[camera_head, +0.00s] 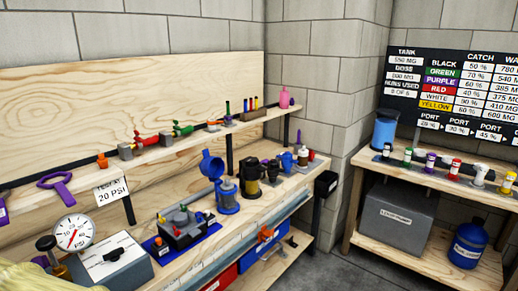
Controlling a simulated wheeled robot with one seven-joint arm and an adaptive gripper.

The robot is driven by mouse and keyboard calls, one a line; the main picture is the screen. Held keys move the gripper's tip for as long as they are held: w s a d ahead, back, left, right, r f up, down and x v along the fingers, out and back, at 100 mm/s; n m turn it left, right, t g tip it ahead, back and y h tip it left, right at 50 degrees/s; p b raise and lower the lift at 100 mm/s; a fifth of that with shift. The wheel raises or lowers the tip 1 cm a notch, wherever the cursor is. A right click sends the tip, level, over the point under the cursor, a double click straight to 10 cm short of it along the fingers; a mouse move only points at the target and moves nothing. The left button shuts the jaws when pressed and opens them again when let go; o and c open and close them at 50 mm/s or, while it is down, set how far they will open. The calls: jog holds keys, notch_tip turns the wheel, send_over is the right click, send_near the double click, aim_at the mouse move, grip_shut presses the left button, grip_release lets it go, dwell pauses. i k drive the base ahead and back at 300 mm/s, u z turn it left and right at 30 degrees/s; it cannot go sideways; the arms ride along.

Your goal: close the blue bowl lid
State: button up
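The blue bowl (228,202) stands upright on the wooden bench, left of a black and yellow filter unit. Its blue lid (211,165) is tilted up and back on the bowl's left side, standing open. The bowl's top looks greyish, and its inside is too small to make out. My gripper is not in this view.
Left of the bowl is a black manifold with coloured fittings on a blue mat (208,237). A grey box with a pressure gauge (75,233) stands at front left. The black and yellow filter unit (251,178) is close on the right. A shelf (165,139) runs behind.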

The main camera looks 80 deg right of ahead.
aim_at(213, 166)
jog(key=z, duration=1.8)
